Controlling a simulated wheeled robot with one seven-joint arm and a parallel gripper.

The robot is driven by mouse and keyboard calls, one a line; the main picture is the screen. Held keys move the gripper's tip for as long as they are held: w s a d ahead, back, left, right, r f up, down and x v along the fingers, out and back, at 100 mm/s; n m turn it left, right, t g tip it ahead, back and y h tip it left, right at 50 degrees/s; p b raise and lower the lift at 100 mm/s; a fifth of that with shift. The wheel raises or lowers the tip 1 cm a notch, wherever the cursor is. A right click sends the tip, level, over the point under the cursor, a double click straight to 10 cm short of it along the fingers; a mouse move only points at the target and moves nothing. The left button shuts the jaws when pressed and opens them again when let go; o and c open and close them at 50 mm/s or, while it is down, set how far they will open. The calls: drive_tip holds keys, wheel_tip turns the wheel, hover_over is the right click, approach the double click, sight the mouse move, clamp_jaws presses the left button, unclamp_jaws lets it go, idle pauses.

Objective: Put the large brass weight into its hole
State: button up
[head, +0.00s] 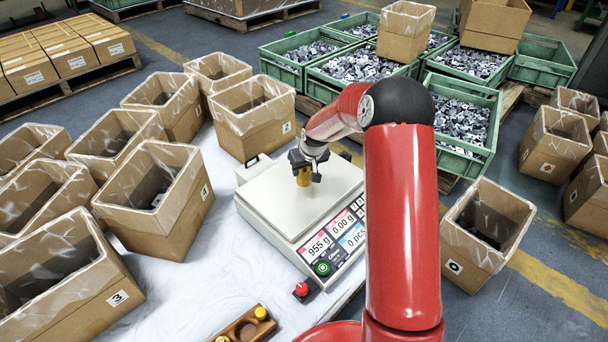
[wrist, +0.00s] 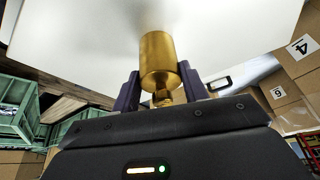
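The large brass weight (head: 304,178) is upright over the white pan of the scale (head: 330,195). In the wrist view the weight (wrist: 158,55) is a gold cylinder with a narrower knob on the gripper side. My gripper (head: 305,163) comes down on it from above. Its two dark fingers (wrist: 159,78) sit against both sides of the weight, shut on it. I cannot tell whether its base touches the pan. The wooden weight block (head: 232,333), with a round hole and small brass weights, is at the bottom edge, partly cut off.
A red knob (head: 302,289) stands between scale and block. Open cartons crowd the left, one (head: 254,115) close behind the scale. Green crates (head: 468,125) of stamped parts stand behind, and a carton (head: 486,235) stands right. The white cloth (head: 190,300) left of the block is clear.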

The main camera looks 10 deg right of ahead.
clamp_jaws()
drive_tip(key=shift+w+r, duration=0.1)
drive_tip(key=shift+r, duration=0.15)
